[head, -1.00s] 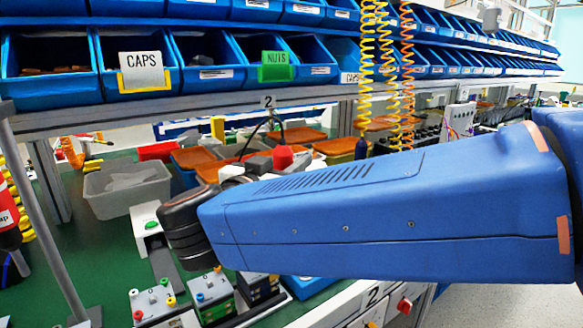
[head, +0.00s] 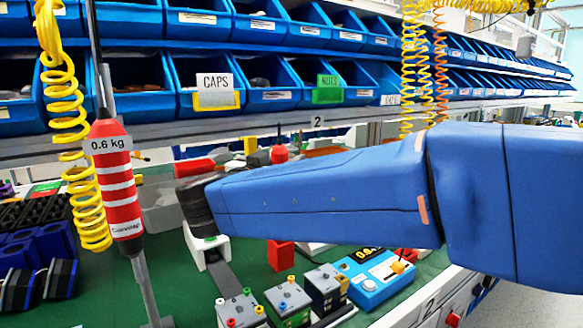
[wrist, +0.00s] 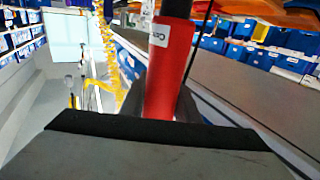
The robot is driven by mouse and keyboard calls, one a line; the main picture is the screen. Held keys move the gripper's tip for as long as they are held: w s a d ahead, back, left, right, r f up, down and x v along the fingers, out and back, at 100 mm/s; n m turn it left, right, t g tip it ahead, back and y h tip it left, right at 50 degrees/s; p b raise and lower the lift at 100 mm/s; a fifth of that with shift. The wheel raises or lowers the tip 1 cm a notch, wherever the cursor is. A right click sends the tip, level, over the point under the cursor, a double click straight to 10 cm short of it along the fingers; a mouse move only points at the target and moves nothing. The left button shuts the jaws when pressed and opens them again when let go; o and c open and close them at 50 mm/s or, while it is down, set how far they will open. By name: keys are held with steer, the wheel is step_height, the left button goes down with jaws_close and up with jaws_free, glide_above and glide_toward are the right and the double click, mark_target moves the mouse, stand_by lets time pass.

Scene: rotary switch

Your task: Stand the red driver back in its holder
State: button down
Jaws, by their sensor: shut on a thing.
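In the wrist view my gripper (wrist: 163,104) is shut on the red driver (wrist: 169,70). The dark fingers sit on either side of its red body, which stands roughly upright in that picture and carries a white label. Its top and bottom ends are out of sight. In the head view my blue arm reaches left to a black joint, and the gripper is not visible there. A red tool marked 0.6 kg (head: 118,190) is at the left, in front of a slanted grey pole. I cannot identify the driver's holder.
A yellow coiled cord (head: 62,110) hangs beside the marked tool. Blue bins (head: 205,100) line the shelf above. A red block (head: 281,255), terminal boxes (head: 288,305) and a blue meter (head: 375,280) stand on the green bench. Green surface (head: 180,290) is bare at the front left.

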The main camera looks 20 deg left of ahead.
step_height(320, 180, down, 10)
stand_by(1.0)
steer(key=shift+f, duration=0.45)
stand_by(0.9)
steer(key=c, duration=1.3)
jaws_free()
steer(key=shift+f, duration=0.1)
steer(key=shift+o, duration=0.2)
steer(key=shift+a, duration=0.1)
steer(key=v, duration=0.7)
steer(key=shift+s, duration=0.3)
